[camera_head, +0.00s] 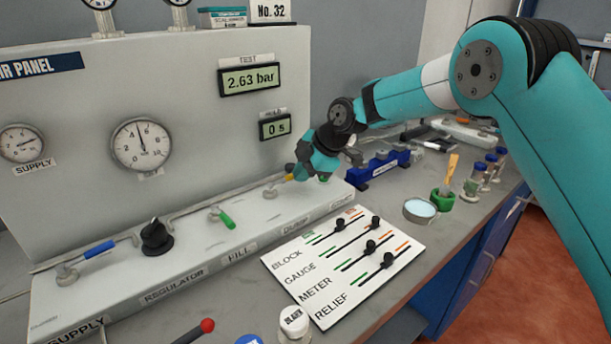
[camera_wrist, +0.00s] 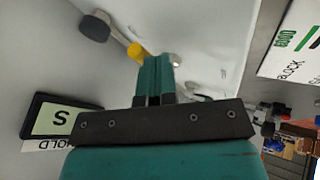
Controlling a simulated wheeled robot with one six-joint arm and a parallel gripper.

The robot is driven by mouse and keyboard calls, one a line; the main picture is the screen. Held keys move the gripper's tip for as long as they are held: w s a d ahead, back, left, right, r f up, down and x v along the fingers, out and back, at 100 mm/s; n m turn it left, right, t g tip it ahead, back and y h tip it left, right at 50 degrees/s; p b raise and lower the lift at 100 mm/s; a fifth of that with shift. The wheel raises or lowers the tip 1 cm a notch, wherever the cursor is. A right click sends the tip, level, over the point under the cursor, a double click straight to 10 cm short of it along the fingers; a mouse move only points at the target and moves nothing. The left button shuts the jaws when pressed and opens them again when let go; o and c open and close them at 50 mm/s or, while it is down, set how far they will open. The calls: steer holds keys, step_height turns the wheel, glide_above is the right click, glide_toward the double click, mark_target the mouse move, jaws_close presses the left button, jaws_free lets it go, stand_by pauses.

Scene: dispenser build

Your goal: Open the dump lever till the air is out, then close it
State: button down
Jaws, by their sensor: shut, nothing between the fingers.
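The dump lever, with an orange-yellow handle (camera_head: 287,178) and a grey pivot (camera_head: 270,193), is on the panel's sloped front ledge above the DUMP label. In the wrist view its yellow handle (camera_wrist: 134,50) lies just beyond my fingertips, with the grey pivot end (camera_wrist: 95,27) at upper left. My gripper (camera_head: 298,174) is shut and empty, with its tips close beside the handle; I cannot tell whether they touch. The shut fingers (camera_wrist: 154,75) also show in the wrist view. The TEST display (camera_head: 249,79) reads 2.63 bar.
A green fill lever (camera_head: 222,218), black regulator knob (camera_head: 156,238) and blue supply lever (camera_head: 90,252) line the ledge to the left. The HOLD display (camera_head: 275,127) reads 0 s. A white slider board (camera_head: 290,262), a dish (camera_head: 420,209) and a blue block (camera_head: 378,170) are nearby.

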steer(key=shift+w+a, duration=0.25)
steer(key=shift+w, duration=0.2)
steer(key=shift+w+d, duration=0.1)
stand_by(0.4)
steer(key=shift+s+b, duration=0.25)
steer(key=shift+b, duration=0.2)
steer(key=shift+s+d+r+b, duration=0.1)
steer(key=shift+s+d+b, duration=0.35)
steer(key=shift+s, duration=0.15)
steer(key=shift+s+d+r+b, duration=0.1)
steer(key=shift+s+d+b, duration=0.25)
steer(key=shift+s, duration=0.2)
steer(key=v, duration=1)
steer(key=shift+d+r+b, duration=0.2)
steer(key=shift+d+b, duration=0.2)
steer(key=shift+b, duration=0.05)
